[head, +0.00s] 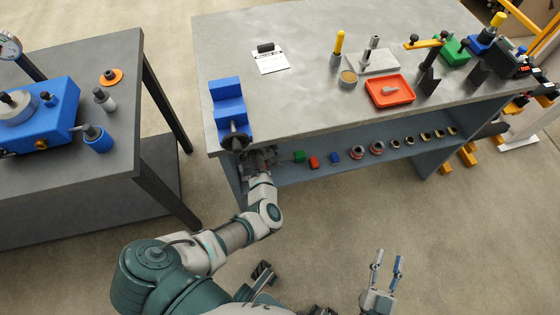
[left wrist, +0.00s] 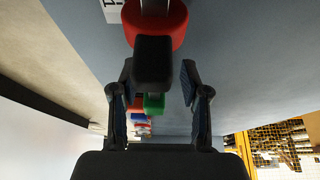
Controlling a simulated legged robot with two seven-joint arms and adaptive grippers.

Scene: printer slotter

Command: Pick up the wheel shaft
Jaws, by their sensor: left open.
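My left gripper (head: 262,158) reaches in at the front left of the lower shelf. In the left wrist view its fingers (left wrist: 158,85) stand apart. A black block (left wrist: 153,60) with a red round part (left wrist: 165,25) behind it lies in line with the gap between them; I cannot tell whether they touch it or whether it is the wheel shaft. In the head view a dark shaft-like part (head: 235,136) sits at the front of a blue stepped block (head: 228,100), just above my left gripper. My right gripper (head: 386,258) is open and empty over the floor.
The lower shelf (head: 355,166) holds a green part (head: 298,157), a red part (head: 314,162), a blue part (head: 335,157) and several rings. The grey tabletop (head: 300,105) carries a red tray (head: 390,91). A dark table (head: 125,60) stands left; floor between is clear.

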